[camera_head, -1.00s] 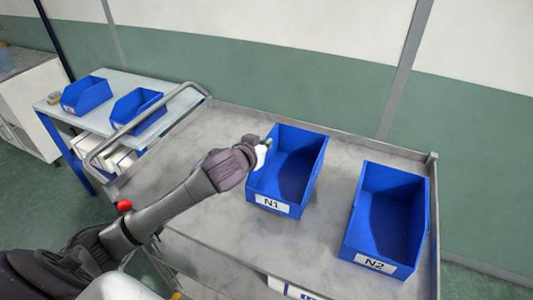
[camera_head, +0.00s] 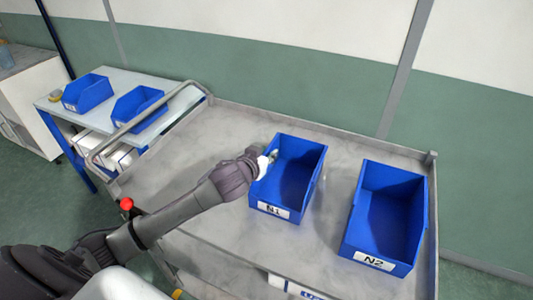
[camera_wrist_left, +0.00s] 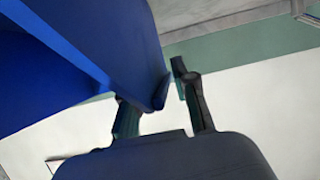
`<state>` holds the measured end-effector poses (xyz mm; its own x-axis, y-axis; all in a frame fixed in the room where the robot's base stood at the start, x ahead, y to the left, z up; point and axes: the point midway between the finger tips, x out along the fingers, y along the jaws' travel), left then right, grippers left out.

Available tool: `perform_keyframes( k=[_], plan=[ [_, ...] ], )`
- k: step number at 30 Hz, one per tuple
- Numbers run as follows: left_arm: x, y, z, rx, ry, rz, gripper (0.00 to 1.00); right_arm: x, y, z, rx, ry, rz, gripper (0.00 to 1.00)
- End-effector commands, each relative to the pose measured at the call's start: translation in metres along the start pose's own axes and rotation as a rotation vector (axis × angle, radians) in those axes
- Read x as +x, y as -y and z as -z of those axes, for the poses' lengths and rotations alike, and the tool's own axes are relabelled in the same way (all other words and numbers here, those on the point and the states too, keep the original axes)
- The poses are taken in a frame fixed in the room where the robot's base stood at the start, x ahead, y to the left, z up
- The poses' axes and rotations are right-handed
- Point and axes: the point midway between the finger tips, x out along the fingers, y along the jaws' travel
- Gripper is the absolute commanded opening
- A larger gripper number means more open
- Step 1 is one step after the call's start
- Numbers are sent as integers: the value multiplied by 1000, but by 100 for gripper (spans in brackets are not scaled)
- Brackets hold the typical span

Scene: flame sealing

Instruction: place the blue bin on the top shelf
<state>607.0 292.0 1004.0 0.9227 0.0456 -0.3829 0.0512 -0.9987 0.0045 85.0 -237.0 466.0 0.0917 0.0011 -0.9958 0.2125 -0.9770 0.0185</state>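The blue bin labelled N1 (camera_head: 273,210) stands on the grey top of the cart (camera_head: 215,130). My left gripper (camera_head: 268,160) is at the upper left side wall of this bin. In the left wrist view, the blue bin (camera_wrist_left: 120,50) fills the upper left. Its edge comes between the two fingers of the left gripper (camera_wrist_left: 150,95). One finger is partly hidden by the bin, and the other is right beside its edge; whether both touch the wall is not clear. A second blue bin, N2 (camera_head: 374,260), stands to the right. My right gripper is not in view.
A table (camera_head: 140,82) at the left holds two blue bins, a left one (camera_head: 87,95) and a right one (camera_head: 138,110). The cart has a raised rim and a handle (camera_head: 128,130). White boxes show beneath. The cart top between N1 and the handle is clear.

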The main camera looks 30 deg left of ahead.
Motion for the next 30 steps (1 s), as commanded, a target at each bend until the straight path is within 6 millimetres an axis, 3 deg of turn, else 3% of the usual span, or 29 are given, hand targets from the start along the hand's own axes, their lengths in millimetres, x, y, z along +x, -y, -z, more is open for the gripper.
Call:
perform_keyframes(
  k=[11, 14, 24, 30],
  plan=[
    [-5, 0, 1, 0, 1, 0, 31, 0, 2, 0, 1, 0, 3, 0],
    [-18, 0, 0, 1, 0, -2, 31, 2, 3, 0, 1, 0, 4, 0],
    [-88, 0, 0, 2, 0, -2, 31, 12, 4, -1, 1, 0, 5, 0],
    [-114, 0, 1, 0, 1, 0, 31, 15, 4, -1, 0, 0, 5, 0]
  ],
)
